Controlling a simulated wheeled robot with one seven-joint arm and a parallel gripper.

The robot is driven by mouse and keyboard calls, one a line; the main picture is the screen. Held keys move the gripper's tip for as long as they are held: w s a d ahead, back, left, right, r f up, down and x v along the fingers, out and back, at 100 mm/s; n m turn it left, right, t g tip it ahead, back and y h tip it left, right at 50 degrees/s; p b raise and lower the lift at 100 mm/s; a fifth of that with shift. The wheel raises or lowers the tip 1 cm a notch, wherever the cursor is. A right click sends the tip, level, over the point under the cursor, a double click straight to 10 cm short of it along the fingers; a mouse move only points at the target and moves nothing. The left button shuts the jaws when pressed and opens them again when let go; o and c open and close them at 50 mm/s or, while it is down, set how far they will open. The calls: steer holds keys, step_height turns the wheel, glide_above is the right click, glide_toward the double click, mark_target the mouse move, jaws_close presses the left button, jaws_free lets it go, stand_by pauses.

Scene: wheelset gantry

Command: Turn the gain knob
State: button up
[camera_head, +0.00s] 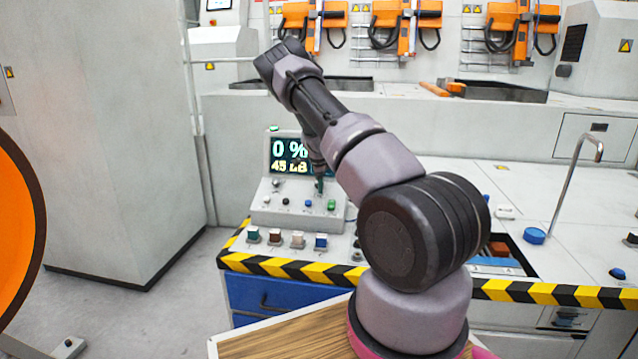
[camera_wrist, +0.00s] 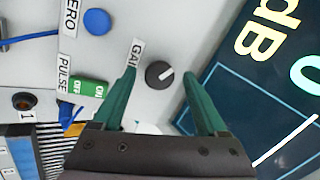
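The gain knob (camera_wrist: 159,75) is a dark round knob with a white pointer line, on the grey panel beside a label that begins "GAI". In the wrist view it lies between and beyond the two green fingertips of my gripper (camera_wrist: 161,85). The fingers are apart and the gripper is open. I see no contact with the knob. The gain knob cannot be made out there.
On the panel are a blue ZERO button (camera_wrist: 97,21) and a green PULSE switch (camera_wrist: 88,89). Several coloured connectors (camera_head: 275,237) line the bench front behind a yellow-black striped edge (camera_head: 285,268). A blue round cap (camera_head: 534,236) and a bent metal rail (camera_head: 577,180) stand to the right.

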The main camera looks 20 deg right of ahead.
steer(key=v, duration=1)
steer(key=shift+s+r, duration=0.15)
steer(key=shift+r, duration=0.2)
steer(key=shift+a, duration=0.1)
steer(key=s+a+r+n+y, duration=0.25)
steer(key=s+a+r, duration=0.25)
steer(key=s+r, duration=0.25)
steer(key=s+a+r+n+t+y, duration=0.1)
steer(key=s+a+r+n, duration=0.25)
steer(key=s+r, duration=0.4)
steer(key=s+a+r+n+y, duration=0.2)
steer(key=s+a+r, duration=0.35)
steer(key=r, duration=0.45)
steer(key=s+a+r+n, duration=0.1)
steer(key=s+a+n, duration=0.1)
steer(key=s, duration=0.6)
steer(key=s+a+r+n, duration=0.1)
steer(key=s+n, duration=0.3)
steer(key=s, duration=0.4)
steer(key=s+a+r+n+t, duration=0.1)
steer(key=s+a+r+n, duration=0.1)
steer(key=s, duration=0.6)
steer(key=shift+s+a+r+n+h, duration=0.15)
steer(key=shift+a+r+n+h, duration=0.2)
steer(key=shift+n+h, duration=0.15)
